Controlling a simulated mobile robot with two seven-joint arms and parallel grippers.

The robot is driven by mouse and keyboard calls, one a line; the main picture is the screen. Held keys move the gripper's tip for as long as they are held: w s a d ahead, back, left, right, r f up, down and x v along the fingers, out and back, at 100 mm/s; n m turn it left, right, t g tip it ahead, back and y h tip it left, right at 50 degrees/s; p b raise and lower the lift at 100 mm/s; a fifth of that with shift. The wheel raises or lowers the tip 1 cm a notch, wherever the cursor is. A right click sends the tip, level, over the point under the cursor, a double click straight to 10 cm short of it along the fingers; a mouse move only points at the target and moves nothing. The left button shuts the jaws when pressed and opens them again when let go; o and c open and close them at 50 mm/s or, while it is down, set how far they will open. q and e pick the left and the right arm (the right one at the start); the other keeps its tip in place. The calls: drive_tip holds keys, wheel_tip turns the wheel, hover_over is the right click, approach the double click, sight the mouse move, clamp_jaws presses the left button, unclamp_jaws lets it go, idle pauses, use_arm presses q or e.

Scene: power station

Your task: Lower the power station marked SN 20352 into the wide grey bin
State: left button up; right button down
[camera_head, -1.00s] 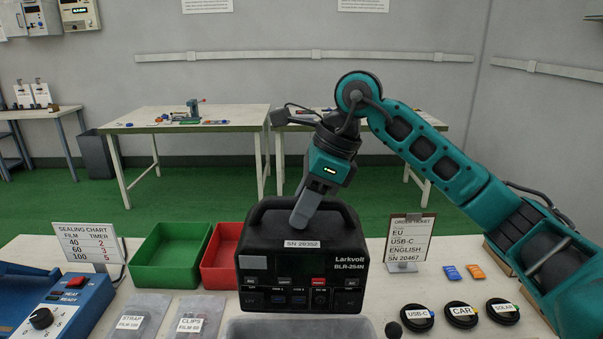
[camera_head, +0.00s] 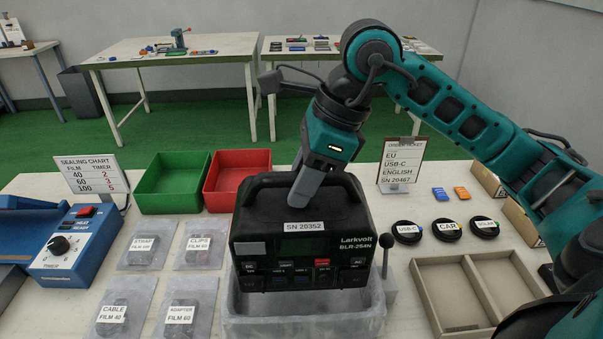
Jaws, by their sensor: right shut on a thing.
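The black power station (camera_head: 305,225) marked SN 20352 hangs upright from its top handle. My right gripper (camera_head: 298,190) is shut on the handle; the fingertips are partly hidden behind it. The wide grey bin (camera_head: 300,326) is below and around the station's lower front, its front wall and rim showing at the bottom of the view. The station covers most of the bin's inside, so I cannot tell how deep its base sits or whether it touches the walls. My left gripper is not in view.
Green (camera_head: 174,184) and red (camera_head: 235,178) bins stand behind left. A blue sealer (camera_head: 78,245) and labelled bags (camera_head: 143,250) lie left. Coiled cables (camera_head: 447,230) and a beige divided tray (camera_head: 455,290) are right. The order ticket (camera_head: 402,163) stands behind right. A dark-knobbed lever (camera_head: 386,262) stands close beside the station.

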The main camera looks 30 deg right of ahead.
wheel_tip(320, 180, down, 4)
drive_tip(key=b, duration=0.3)
drive_tip(key=shift+f, duration=0.1)
wheel_tip(320, 180, down, 4)
drive_tip(key=b, duration=0.3)
drive_tip(key=shift+f+b, duration=0.2)
drive_tip(key=shift+b, duration=0.15)
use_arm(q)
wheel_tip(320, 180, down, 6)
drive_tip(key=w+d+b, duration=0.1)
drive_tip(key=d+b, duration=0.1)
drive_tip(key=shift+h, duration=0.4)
use_arm(e)
drive_tip(key=shift+f, duration=1)
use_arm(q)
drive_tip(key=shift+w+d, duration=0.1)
